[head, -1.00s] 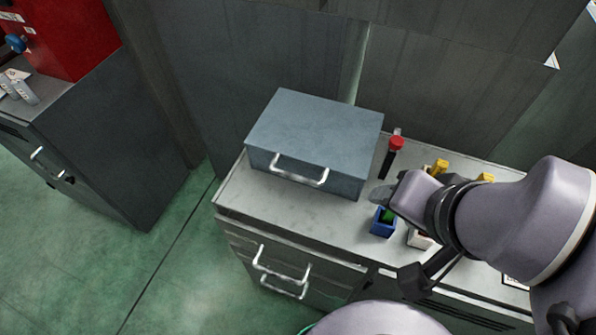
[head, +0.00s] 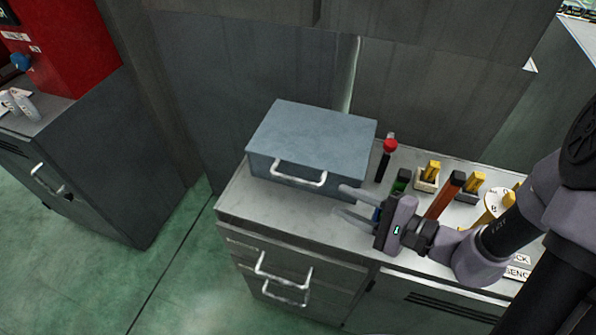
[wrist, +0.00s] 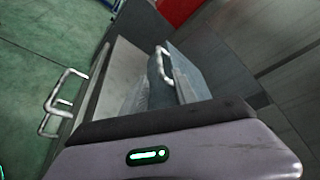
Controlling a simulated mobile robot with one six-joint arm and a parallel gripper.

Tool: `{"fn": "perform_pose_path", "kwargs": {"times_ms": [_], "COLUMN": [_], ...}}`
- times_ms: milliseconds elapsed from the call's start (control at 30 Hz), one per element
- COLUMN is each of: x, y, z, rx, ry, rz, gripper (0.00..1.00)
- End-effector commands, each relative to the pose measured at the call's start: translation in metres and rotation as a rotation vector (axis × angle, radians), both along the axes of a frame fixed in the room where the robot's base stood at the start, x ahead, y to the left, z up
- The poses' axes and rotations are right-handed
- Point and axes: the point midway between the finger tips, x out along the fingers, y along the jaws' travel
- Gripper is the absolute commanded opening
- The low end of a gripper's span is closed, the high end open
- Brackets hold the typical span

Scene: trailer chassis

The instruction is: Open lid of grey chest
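The grey chest (head: 312,139) sits shut on the left part of the cabinet top, with a silver handle (head: 298,178) on its front. In the wrist view, the chest (wrist: 192,82) and its handle (wrist: 163,66) show beyond my gripper's body. My gripper (head: 346,202) is in the head view just right of the chest's front right corner, its two fingers spread and pointing left towards the chest. Nothing shows between the fingers. It is apart from the handle. The fingertips are hard to make out in the wrist view.
The cabinet top (head: 262,205) is clear in front of the chest. A red-topped tool (head: 388,152), a green item (head: 401,181), an orange-brown block (head: 447,194) and yellow items (head: 433,170) stand to the right. Drawer handles (head: 282,277) stick out below. A wall rises behind.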

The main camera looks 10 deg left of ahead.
Motion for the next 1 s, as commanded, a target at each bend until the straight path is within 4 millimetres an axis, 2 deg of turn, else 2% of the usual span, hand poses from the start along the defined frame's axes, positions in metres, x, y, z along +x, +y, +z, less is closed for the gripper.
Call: {"fn": "perform_pose_path", "kwargs": {"times_ms": [100, 500, 700, 1000], "x": [0.008, 0.043, 0.052, 0.054], "y": [0.026, 0.109, 0.129, 0.132], "z": [-0.009, -0.027, -0.032, -0.032], "rx": [-0.001, -0.002, -0.002, -0.002], "ry": [0.001, 0.001, 0.001, 0.001], "rz": [0.008, 0.009, 0.006, 0.004], "gripper": [0.34, 0.34, 0.34, 0.34]}}
